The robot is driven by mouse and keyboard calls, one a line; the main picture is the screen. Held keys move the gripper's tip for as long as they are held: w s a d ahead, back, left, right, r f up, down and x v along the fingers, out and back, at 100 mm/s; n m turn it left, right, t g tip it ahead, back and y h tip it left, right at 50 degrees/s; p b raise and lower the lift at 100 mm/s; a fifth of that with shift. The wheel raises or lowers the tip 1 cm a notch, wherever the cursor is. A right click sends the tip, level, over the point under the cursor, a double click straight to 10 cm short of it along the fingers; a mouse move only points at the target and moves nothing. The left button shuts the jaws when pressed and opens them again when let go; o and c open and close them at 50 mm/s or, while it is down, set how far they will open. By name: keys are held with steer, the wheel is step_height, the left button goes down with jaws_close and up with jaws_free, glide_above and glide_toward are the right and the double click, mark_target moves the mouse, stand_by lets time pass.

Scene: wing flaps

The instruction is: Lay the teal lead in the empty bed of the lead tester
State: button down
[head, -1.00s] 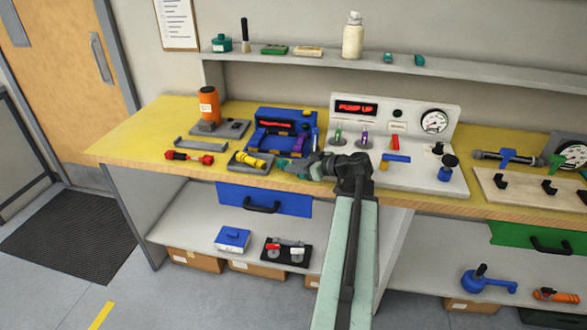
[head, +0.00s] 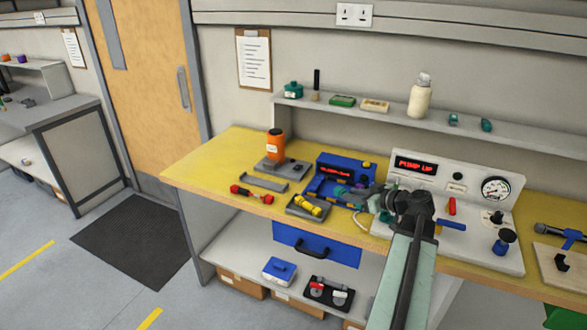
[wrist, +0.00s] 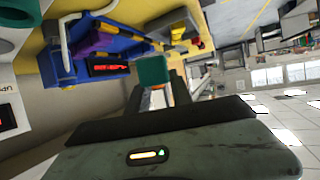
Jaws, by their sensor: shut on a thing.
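The lead tester (head: 352,166) is a blue unit with a red-lit display on the yellow bench. My gripper (head: 368,203) is at the tester's front right corner, low over the bench edge. It is shut on the teal lead, whose teal block (wrist: 153,71) shows between the fingers in the wrist view. A pale curved cable hangs near the gripper. The empty bed is not clearly seen; my gripper partly covers the tester's front.
A yellow lead on a grey tray (head: 293,209) lies left of the tester, with a red-ended tool (head: 250,194) beyond. An orange bottle (head: 276,146) stands behind them. The white pump panel (head: 455,180) with gauge stands close on the right. A shelf (head: 390,118) runs behind.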

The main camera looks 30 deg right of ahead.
mark_target(349, 225)
steer(key=shift+f, duration=0.1)
step_height(349, 225, down, 10)
steer(key=b, duration=1)
steer(key=c, duration=1.1)
jaws_free()
